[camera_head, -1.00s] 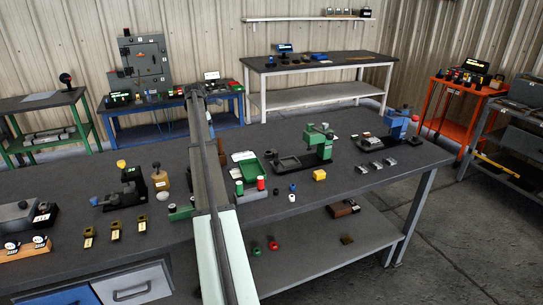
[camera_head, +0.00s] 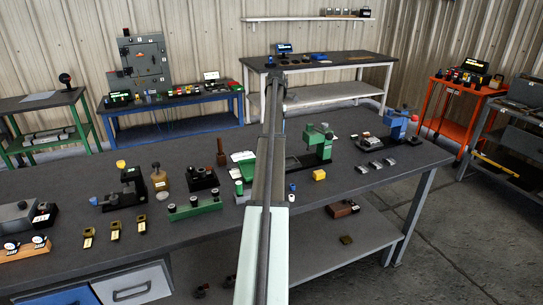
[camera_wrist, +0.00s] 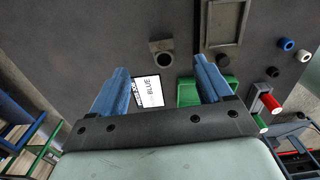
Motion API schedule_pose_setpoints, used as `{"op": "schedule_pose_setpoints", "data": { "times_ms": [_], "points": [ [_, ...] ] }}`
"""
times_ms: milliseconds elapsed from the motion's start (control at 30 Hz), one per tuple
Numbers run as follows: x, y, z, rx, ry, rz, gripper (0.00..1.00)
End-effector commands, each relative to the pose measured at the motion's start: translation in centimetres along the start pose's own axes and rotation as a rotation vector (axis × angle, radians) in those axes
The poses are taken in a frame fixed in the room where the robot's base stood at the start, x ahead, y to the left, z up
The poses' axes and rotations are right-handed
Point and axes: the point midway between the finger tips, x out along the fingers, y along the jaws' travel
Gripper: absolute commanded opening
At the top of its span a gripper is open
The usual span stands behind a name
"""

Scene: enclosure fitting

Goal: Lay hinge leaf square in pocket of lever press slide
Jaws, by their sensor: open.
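My gripper (camera_wrist: 160,84) shows in the wrist view with its two blue fingers wide apart and nothing between them; it hangs above the dark bench. In the head view the gripper is hidden by my arm. A green lever press (camera_head: 319,142) stands on the bench right of my arm. A grey frame with a rectangular pocket (camera_wrist: 243,22) lies at the top of the wrist view; its pocket looks empty. A small grey plate with a round hole (camera_wrist: 154,46) lies left of it, ahead of the fingers. I cannot tell for sure which piece is the hinge leaf.
A white card reading BLUE (camera_wrist: 148,91) and a green part (camera_wrist: 188,94) lie below the fingers. A red cylinder (camera_wrist: 271,103) is at the right. A blue press (camera_head: 399,124), silver pieces (camera_head: 375,166), a yellow block (camera_head: 319,175) and a green rack (camera_head: 195,208) also occupy the bench.

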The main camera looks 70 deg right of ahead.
Motion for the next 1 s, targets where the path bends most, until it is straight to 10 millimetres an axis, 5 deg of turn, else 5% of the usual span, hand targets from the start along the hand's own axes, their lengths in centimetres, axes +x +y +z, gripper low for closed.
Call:
{"op": "schedule_pose_setpoints", "data": {
  "times_ms": [300, 1000],
  "points": [
    [5.5, -0.1, -0.1, 0.000, 0.000, -0.001, 0.79],
    [11.9, -0.2, -0.7, 0.000, -0.001, 0.000, 0.79]
  ]
}}
